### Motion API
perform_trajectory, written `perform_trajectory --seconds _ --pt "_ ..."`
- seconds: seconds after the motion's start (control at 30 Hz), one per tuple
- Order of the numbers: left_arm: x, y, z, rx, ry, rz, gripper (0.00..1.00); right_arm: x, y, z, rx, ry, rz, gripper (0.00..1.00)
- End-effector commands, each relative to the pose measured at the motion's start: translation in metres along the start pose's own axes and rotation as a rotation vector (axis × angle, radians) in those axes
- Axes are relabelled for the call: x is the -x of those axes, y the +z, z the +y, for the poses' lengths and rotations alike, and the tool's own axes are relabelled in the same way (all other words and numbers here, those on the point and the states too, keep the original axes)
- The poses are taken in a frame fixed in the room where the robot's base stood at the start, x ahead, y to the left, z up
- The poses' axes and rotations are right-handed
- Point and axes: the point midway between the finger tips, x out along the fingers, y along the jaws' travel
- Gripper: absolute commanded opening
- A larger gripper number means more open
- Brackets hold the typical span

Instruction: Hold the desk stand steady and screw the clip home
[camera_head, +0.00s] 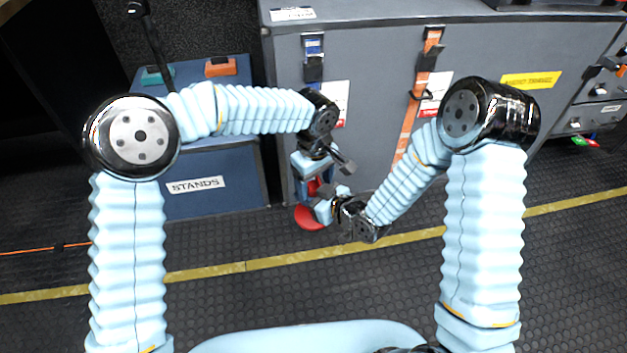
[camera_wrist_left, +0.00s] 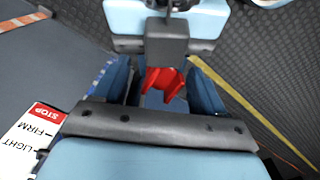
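A red part (camera_head: 313,187) stands upright above a round red base (camera_head: 309,218) on the floor by the grey case; I take these for the clip or stem and the desk stand. My left gripper (camera_head: 311,187) points down over the red part. In the left wrist view, a red two-pronged piece (camera_wrist_left: 164,80) lies between its spread blue fingers, and I see no firm contact on both sides. My right gripper (camera_head: 324,208) comes in low from the right, close against the stand. Its fingertips and the stem there are hidden, so its grip is unclear.
A large grey case (camera_head: 375,80) with straps stands directly behind. A blue case labelled STANDS (camera_head: 215,197) is at the left. A card reading STOP, FIRM, LIGHT (camera_wrist_left: 35,135) shows in the left wrist view. The dark floor in front, with a yellow line (camera_head: 240,267), is clear.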

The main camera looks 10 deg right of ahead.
Motion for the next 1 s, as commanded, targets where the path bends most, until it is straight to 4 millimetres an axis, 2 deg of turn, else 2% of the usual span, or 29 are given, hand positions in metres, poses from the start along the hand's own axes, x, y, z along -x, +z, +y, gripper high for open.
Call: perform_trajectory --seconds 0.27,0.6,0.93,1.0 --pt "0.002 -0.002 -0.001 0.004 -0.001 0.003 0.71 0.001 0.000 0.001 -0.001 0.002 0.000 0.00" --pt "0.041 -0.003 -0.001 0.005 0.000 0.005 0.71 0.001 0.001 0.001 -0.001 0.003 -0.001 0.00" --pt "0.045 -0.003 -0.001 0.009 -0.002 0.003 0.70 0.001 0.001 0.001 -0.001 0.003 -0.001 0.00" --pt "0.051 -0.003 0.000 0.051 0.000 0.004 0.70 0.001 0.000 0.001 -0.001 0.003 -0.001 0.00"
